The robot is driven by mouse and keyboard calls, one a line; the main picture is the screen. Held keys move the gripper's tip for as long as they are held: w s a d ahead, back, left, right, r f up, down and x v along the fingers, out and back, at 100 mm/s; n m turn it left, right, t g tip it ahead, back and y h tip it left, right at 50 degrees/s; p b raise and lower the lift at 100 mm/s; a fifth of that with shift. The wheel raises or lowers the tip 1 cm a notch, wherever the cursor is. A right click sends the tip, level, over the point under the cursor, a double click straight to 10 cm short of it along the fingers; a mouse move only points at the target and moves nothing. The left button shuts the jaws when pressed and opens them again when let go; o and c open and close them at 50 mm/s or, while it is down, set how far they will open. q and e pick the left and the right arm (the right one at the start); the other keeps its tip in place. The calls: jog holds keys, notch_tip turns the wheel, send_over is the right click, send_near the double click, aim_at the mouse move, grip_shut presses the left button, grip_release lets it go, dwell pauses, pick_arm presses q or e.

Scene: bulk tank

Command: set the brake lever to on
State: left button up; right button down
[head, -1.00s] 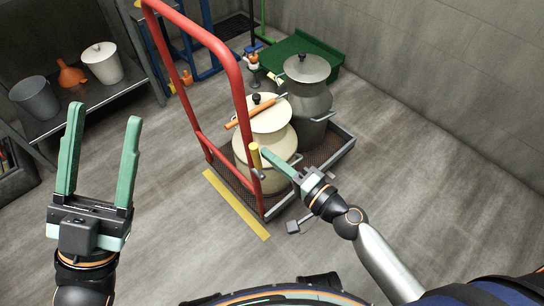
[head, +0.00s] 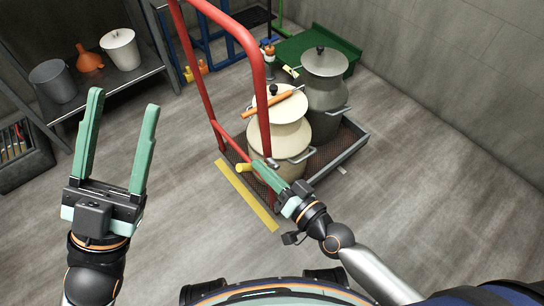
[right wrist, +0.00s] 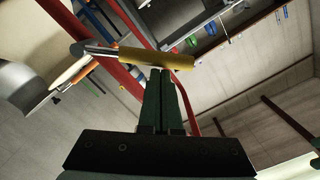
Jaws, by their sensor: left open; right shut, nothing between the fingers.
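The brake lever has a yellow grip (head: 244,167) and a grey shaft. It sits low at the red post of the trolley (head: 266,110), and the grip now lies nearly level, pointing left. In the right wrist view the yellow grip (right wrist: 155,58) crosses just beyond my fingertips, with its grey shaft to the left. My right gripper (head: 260,168) is shut and empty, its tips at or very near the grip; I cannot tell if they touch. It also shows in the right wrist view (right wrist: 161,74). My left gripper (head: 124,112) is open and empty, away from the trolley.
A cream can (head: 280,134) and a grey can (head: 325,82) stand on the trolley, with an orange-handled tool (head: 272,101) across the cream one. A yellow strip (head: 247,196) lies on the floor. A shelf (head: 105,85) with buckets stands left. The floor at right is clear.

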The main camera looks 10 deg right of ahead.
jog(key=shift+s+a+f+n+p, duration=0.35)
jog(key=shift+a+f+n, duration=0.15)
jog(key=shift+n, duration=0.4)
jog(key=shift+s+a+f+n+p, duration=0.15)
jog(key=shift+s+a+f+n, duration=0.1)
jog(key=shift+a+f+n, duration=0.3)
jog(key=shift+s+a+f+n+p, duration=0.15)
jog(key=shift+s+a+f+n, duration=0.15)
jog(key=shift+f, duration=0.45)
jog(key=shift+w+r, duration=0.1)
